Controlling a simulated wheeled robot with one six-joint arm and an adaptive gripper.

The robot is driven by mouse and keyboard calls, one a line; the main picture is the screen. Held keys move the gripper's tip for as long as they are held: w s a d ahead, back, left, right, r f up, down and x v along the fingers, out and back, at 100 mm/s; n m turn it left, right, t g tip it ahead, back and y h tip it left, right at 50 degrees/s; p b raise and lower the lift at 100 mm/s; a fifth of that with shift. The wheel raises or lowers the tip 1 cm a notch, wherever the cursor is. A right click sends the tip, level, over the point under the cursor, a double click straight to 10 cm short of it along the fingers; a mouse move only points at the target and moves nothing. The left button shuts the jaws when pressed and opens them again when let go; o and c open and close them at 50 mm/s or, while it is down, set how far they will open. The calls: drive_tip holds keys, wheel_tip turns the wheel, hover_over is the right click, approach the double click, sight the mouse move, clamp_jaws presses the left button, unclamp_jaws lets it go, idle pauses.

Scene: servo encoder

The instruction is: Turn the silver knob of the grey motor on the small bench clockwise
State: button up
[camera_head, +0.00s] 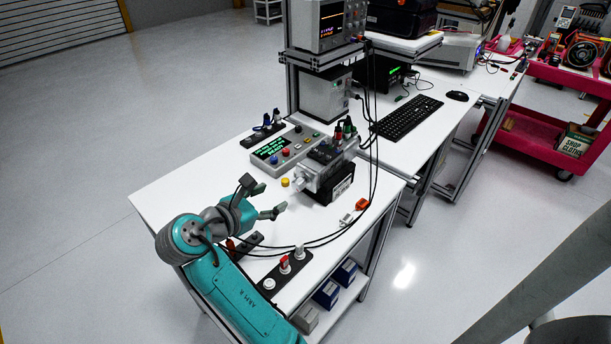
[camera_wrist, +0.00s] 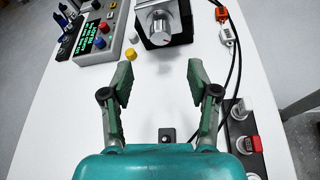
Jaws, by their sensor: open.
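The grey motor (camera_head: 318,176) sits on a black block on the white bench (camera_head: 165,189). Its silver knob (camera_head: 299,184) faces my gripper and shows in the wrist view (camera_wrist: 161,36) at top centre, with a small red mark on its face. My gripper (camera_head: 274,197) is open and empty, in front of the knob and apart from it. In the wrist view its two green-padded fingers (camera_wrist: 160,78) stand wide apart, with the knob beyond them and roughly centred. The motor's far side is cut off in the wrist view.
A control box (camera_head: 285,153) with a green display and coloured buttons stands behind left of the motor. A yellow button (camera_wrist: 131,54) lies near it. Black cables (camera_wrist: 235,70) and orange and white connectors (camera_head: 361,204) lie to the right. A switch strip (camera_head: 285,268) is at the near edge.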

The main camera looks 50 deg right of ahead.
sight(296, 186)
drive_tip(key=x, duration=1.1)
drive_tip(key=shift+s, duration=0.1)
clamp_jaws()
